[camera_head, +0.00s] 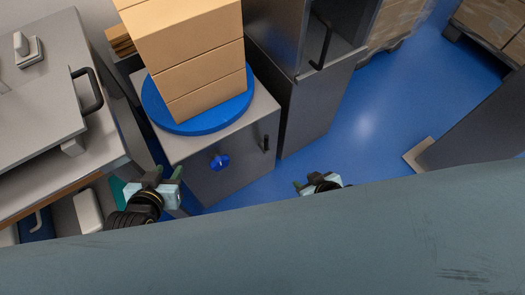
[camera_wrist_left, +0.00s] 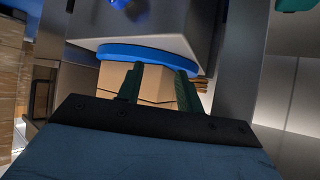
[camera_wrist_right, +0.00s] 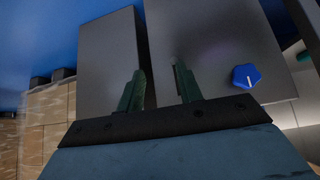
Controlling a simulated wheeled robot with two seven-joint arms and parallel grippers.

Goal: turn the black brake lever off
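A small black lever (camera_head: 266,143) stands upright on the front of a grey cabinet (camera_head: 225,180), to the right of a blue knob (camera_head: 220,161). I take it to be the brake lever; its setting cannot be told. My right gripper (camera_head: 308,184) is open and empty, lower right of the lever and apart from it. In the right wrist view its fingers (camera_wrist_right: 160,88) are spread before the grey cabinet fronts, with the blue knob (camera_wrist_right: 246,76) at right. My left gripper (camera_head: 168,174) is open and empty, lower left of the knob. Its spread fingers show in the left wrist view (camera_wrist_left: 158,85).
A blue round turntable (camera_head: 205,122) on the cabinet carries stacked cardboard boxes (camera_head: 190,50). A dark cabinet with a black handle (camera_head: 322,45) stands behind at right. A grey bench (camera_head: 50,95) is at left. Blue floor (camera_head: 350,135) is clear at right.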

